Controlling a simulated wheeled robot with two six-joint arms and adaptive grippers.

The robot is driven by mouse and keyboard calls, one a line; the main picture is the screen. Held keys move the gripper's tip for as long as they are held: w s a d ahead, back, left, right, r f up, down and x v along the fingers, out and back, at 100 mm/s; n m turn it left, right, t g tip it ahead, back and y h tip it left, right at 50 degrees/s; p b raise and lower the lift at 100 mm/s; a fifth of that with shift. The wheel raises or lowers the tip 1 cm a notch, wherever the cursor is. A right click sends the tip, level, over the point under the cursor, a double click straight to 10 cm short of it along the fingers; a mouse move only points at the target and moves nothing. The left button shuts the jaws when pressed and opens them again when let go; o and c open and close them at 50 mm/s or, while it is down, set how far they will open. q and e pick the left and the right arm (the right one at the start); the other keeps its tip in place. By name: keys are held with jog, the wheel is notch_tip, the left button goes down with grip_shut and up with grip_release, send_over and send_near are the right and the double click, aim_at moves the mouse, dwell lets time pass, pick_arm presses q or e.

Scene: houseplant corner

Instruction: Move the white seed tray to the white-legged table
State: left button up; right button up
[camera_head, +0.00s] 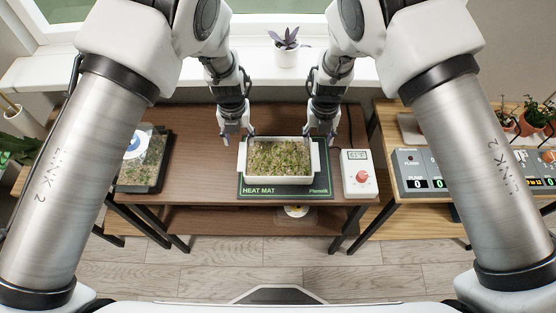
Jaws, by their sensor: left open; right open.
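The white seed tray (279,180), filled with green seedlings, sits on the dark green heat mat (285,194) on a brown table (200,180). My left gripper (238,136) is open at the tray's back left corner. My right gripper (320,135) is open at its back right corner. Whether the fingers touch the tray's rim I cannot tell. No white-legged table can be made out; the table legs I see are black.
A thermostat box (358,173) stands right of the mat. A wooden table (440,205) at right holds a control panel (425,170). A potted plant (286,51) stands on the windowsill.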

aim_at(242, 156)
pick_arm(q)
jog(key=shift+s+d, duration=0.1)
jog(key=shift+d, duration=0.05)
pick_arm(e)
jog(key=shift+s+d, duration=0.1)
jog(key=shift+d, duration=0.05)
pick_arm(q)
notch_tip(242, 156, down, 8)
jog(key=shift+r, duration=0.1)
pick_arm(e)
notch_tip(242, 156, down, 8)
jog(key=shift+r, duration=0.1)
pick_arm(q)
jog(key=shift+c, duration=0.3)
pick_arm(e)
jog(key=shift+c, duration=0.3)
pick_arm(q)
grip_shut()
pick_arm(e)
grip_shut()
